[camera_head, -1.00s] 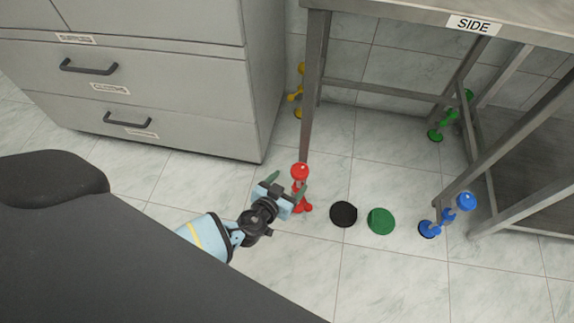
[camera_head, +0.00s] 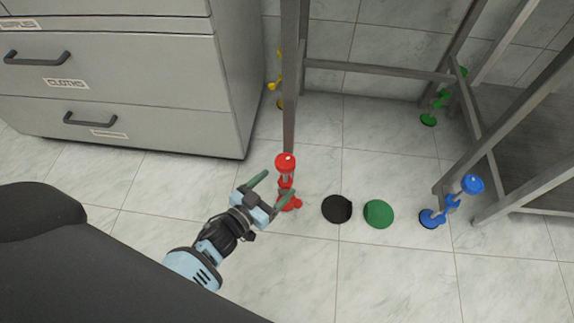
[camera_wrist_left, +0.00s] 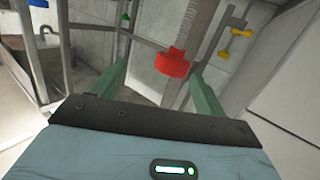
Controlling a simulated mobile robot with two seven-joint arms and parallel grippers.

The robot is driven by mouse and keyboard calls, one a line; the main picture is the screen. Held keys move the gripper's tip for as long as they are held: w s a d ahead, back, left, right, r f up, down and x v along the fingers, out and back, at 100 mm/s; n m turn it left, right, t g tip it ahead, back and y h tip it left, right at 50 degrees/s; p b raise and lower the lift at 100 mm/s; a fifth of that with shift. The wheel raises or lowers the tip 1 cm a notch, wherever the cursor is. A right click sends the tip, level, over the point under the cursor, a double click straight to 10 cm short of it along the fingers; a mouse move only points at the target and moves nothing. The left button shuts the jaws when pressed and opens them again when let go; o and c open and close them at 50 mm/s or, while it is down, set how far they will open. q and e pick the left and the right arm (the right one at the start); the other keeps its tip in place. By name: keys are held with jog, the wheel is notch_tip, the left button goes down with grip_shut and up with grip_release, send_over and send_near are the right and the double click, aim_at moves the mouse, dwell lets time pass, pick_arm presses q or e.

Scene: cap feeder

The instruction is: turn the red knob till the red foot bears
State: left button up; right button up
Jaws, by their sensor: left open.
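The red knob (camera_head: 285,160) tops a red levelling foot at the bottom of the near table leg. The red foot's base (camera_head: 291,204) is low by the floor, partly behind a finger; whether it bears on the floor cannot be told. My left gripper (camera_head: 273,189) is open and empty, just left of and in front of the red assembly. In the left wrist view the red knob (camera_wrist_left: 174,62) shows ahead between the two green fingers, nearer the right one. No contact with the knob is visible. My right gripper is not in view.
Blue (camera_head: 472,184), green (camera_head: 429,119) and yellow (camera_head: 281,86) feet stand at the other table legs. A black disc (camera_head: 337,209) and a green disc (camera_head: 378,214) lie on the floor right of the red foot. A grey drawer cabinet (camera_head: 130,90) stands left.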

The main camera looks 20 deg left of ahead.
aim_at(278, 170)
pick_arm(q)
jog(key=shift+w+a+f+t+b, duration=0.15)
jog(key=shift+a+f+t+b, duration=0.05)
jog(key=shift+a+t+b, duration=0.55)
jog(key=shift+a+r, duration=0.2)
jog(key=shift+a, duration=0.05)
jog(key=shift+w+d, duration=0.1)
jog(key=shift+w, duration=0.2)
jog(key=b+x, duration=0.3)
jog(key=x, duration=0.3)
jog(key=shift+w, duration=0.6)
jog(key=shift+d, duration=0.1)
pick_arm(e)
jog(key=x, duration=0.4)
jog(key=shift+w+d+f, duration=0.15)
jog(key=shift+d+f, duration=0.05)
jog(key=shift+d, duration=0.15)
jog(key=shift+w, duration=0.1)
pick_arm(q)
jog(key=c, duration=0.9)
jog(key=shift+c, duration=0.3)
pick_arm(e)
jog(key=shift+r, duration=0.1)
